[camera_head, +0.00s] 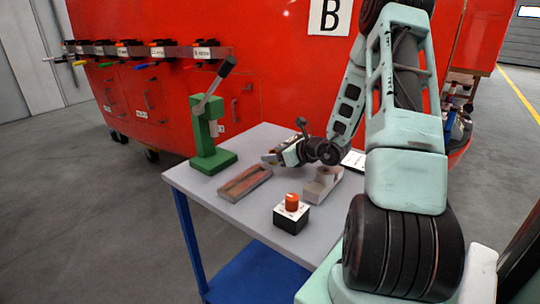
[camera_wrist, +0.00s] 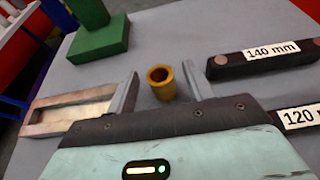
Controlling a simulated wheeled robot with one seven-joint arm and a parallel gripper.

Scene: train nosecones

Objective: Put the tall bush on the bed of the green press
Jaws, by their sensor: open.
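A brass-coloured hollow bush (camera_wrist: 161,84) stands upright on the table in the wrist view, between the two fingers of my open gripper (camera_wrist: 160,72). A gap shows on each side of it. No other bush is seen to compare its height. In the head view my gripper (camera_head: 268,158) is low over the table, and the bush cannot be made out there. The green press (camera_head: 205,136) stands at the table's back left, with its lever raised. Its green base also shows at the top left of the wrist view (camera_wrist: 100,42). Its bed looks empty.
A shallow wood-coloured tray (camera_head: 245,182) lies between the press and my gripper's near side. A black box with an orange knob (camera_head: 291,215) and a grey block (camera_head: 322,186) are nearer. Dark bars marked 140 mm (camera_wrist: 265,58) and 120 mm (camera_wrist: 300,118) lie to the right.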

